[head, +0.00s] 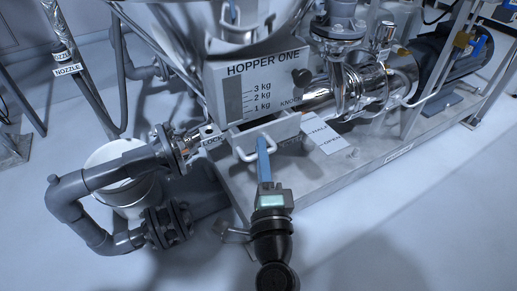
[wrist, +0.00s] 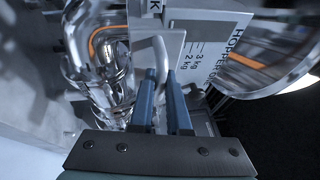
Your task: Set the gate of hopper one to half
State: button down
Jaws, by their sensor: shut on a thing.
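Hopper one's grey housing (head: 258,88) carries a 3, 2 and 1 kg scale; it also shows turned sideways in the wrist view (wrist: 205,45). Below it is the gate (head: 258,131) with a pale U-shaped handle (head: 243,154). My gripper (head: 262,146) is shut on the front bar of this handle, its blue fingers reaching in from the front. In the wrist view the handle (wrist: 160,50) passes between the fingertips (wrist: 162,76). A plate (head: 325,134) beside the gate carries the words HALF and OPEN. I cannot tell which mark the gate's edge lines up with.
Steel pipework (head: 347,88) stands further right. The floor in front is clear.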

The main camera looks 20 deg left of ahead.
jog(key=shift+s+d, duration=0.45)
jog(key=shift+d, duration=0.15)
jog(key=shift+s+d, duration=0.4)
jog(key=shift+d, duration=0.2)
jog(key=c, duration=1.2)
grip_release()
jog(key=shift+o, duration=0.2)
jog(key=shift+s, duration=0.1)
jog(key=b+v, duration=0.1)
jog(key=v, duration=1.1)
jog(key=shift+s+d+f, duration=0.15)
jog(key=shift+s+d, duration=0.05)
jog(key=shift+s, duration=0.05)
